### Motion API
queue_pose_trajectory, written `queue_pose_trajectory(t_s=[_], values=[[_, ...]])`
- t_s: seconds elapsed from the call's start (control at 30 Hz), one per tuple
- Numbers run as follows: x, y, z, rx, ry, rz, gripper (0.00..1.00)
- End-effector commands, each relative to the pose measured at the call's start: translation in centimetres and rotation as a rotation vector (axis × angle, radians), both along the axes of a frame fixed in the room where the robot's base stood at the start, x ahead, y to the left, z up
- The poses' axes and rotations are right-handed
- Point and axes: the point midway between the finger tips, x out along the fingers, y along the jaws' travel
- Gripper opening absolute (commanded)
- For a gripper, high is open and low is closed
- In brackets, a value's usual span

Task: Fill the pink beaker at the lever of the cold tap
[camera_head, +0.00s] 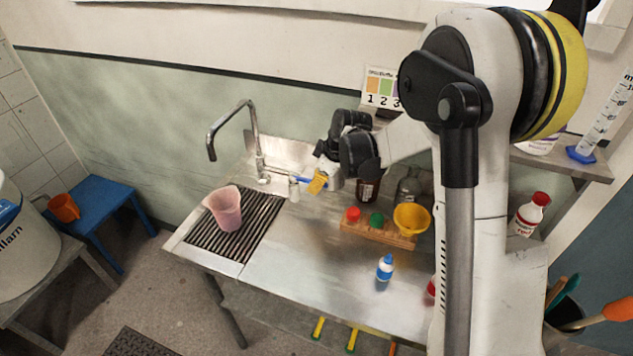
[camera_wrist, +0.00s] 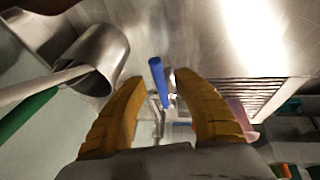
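The pink beaker (camera_head: 224,211) stands upright on the ribbed drainer (camera_head: 251,232). The steel tap (camera_head: 257,140) rises behind it, and its spout end hangs above the beaker; whether it is exactly over the mouth I cannot tell. No running water shows. The tap's blue lever (camera_head: 303,181) points right towards my gripper (camera_head: 318,182). In the wrist view my gripper (camera_wrist: 160,82) is open, with the blue lever (camera_wrist: 158,80) showing in the gap between its yellow fingers. Whether a finger touches the lever I cannot tell. Part of the pink beaker (camera_wrist: 240,115) shows beyond the right finger.
A wooden rack (camera_head: 372,234) with a yellow cup (camera_head: 411,219) stands on the steel counter. A steel vessel (camera_wrist: 96,58) is at the wrist view's upper left.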

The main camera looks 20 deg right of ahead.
Motion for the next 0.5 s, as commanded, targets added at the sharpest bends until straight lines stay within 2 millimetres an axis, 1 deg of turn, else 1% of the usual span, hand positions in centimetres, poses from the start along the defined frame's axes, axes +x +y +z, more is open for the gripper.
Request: queue_pose_trajectory(t_s=[0.13, 0.17, 0.2, 0.27, 0.5], values=[[-0.01, 0.0, 0.04, 0.0, 0.0, 0.0, 0.36], [-0.01, 0.0, 0.04, 0.0, 0.0, 0.0, 0.32], [-0.01, 0.0, 0.05, 0.0, 0.0, 0.0, 0.19], [-0.01, 0.0, 0.05, 0.0, 0.0, 0.0, 0.01], [-0.02, -0.02, 0.04, 0.0, 0.0, 0.0, 0.0]])
